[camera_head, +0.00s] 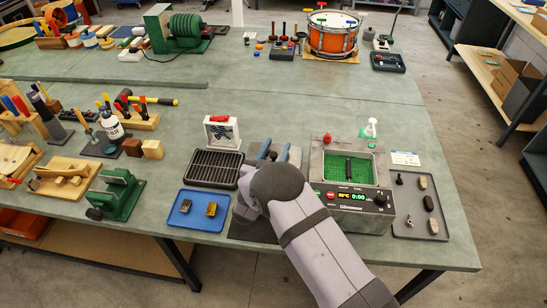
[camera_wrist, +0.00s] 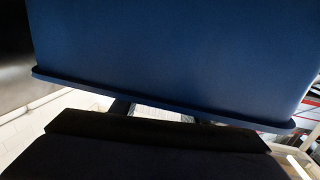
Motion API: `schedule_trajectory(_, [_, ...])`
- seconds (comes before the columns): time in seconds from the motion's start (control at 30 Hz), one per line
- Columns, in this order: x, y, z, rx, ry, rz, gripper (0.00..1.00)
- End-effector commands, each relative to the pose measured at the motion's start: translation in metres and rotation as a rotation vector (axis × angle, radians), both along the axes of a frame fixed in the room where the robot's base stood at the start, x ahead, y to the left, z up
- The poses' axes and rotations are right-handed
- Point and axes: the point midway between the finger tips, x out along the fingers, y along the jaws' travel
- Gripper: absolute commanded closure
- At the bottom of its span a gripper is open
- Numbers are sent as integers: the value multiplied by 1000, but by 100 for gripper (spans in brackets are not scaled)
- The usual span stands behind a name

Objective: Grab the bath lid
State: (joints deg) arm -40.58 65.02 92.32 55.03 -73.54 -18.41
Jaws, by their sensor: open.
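The bath (camera_head: 330,172) is a grey box with a lit front panel. Its top is uncovered and shows a green inside with a dark upright piece. A broad dark blue panel with a raised lip (camera_wrist: 170,55), which looks like the bath lid, fills most of the wrist view, very close to my gripper (camera_wrist: 162,114). In the head view, blue parts (camera_head: 264,149) show just beyond my arm, left of the bath; my arm hides the rest. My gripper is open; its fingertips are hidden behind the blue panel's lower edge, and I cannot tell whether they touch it.
A black rack (camera_head: 214,168) and a blue tray (camera_head: 196,210) with two small items stand left of my arm. A grey tray (camera_head: 407,222) with small parts lies right of the bath. A white-framed piece (camera_head: 221,133) stands behind the rack. The bench beyond the bath has free room.

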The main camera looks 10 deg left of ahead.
Motion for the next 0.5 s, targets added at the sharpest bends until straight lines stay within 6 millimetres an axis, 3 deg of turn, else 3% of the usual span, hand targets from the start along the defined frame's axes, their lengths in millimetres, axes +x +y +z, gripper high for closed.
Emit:
schedule_trajectory(0.13, [10, -2, 0, 0, 0, 0, 59])
schedule_trajectory(0.4, [11, -2, -1, -1, 0, 1, 59])
schedule_trajectory(0.5, [11, -2, -1, 0, 0, 1, 83])
